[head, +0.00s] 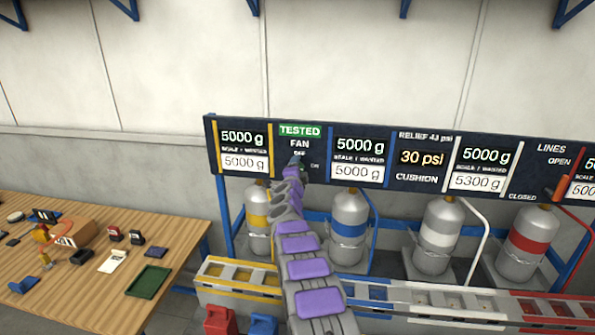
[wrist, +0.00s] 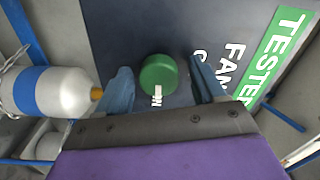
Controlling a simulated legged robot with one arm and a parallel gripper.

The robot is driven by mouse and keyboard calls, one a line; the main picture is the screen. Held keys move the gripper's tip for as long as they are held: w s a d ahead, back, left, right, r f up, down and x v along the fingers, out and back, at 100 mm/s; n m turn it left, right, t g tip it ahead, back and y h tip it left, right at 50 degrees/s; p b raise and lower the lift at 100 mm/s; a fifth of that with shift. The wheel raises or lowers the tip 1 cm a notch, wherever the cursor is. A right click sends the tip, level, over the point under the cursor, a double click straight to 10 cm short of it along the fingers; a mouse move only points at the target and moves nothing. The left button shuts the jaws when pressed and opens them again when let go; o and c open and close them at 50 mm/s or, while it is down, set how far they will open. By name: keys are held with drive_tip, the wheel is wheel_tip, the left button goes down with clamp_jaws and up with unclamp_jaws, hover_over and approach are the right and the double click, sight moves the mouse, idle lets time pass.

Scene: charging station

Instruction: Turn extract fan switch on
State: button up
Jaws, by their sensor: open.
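The fan switch is a round green knob (wrist: 158,73) on the dark panel, under the FAN label. Its white pointer mark sits on the side toward the partly visible ON label. My gripper (wrist: 160,65) is open, with one blue-grey finger on each side of the knob and a visible gap to both. How far the fingertips are from the panel I cannot tell. In the head view my gripper (head: 298,164) is at the panel just below the FAN and OFF labels and mostly hides the knob.
The dark panel (head: 376,143) carries scale displays and a pressure reading. Gas cylinders stand below it, one with a blue band (head: 348,228); it also shows in the wrist view (wrist: 40,92). A wooden table (head: 180,232) with small items is at left.

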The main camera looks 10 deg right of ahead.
drive_tip(key=shift+s+f, duration=0.1)
drive_tip(key=b+v, duration=0.6)
drive_tip(key=v, duration=1.1)
idle(0.4)
drive_tip(key=shift+a, duration=0.1)
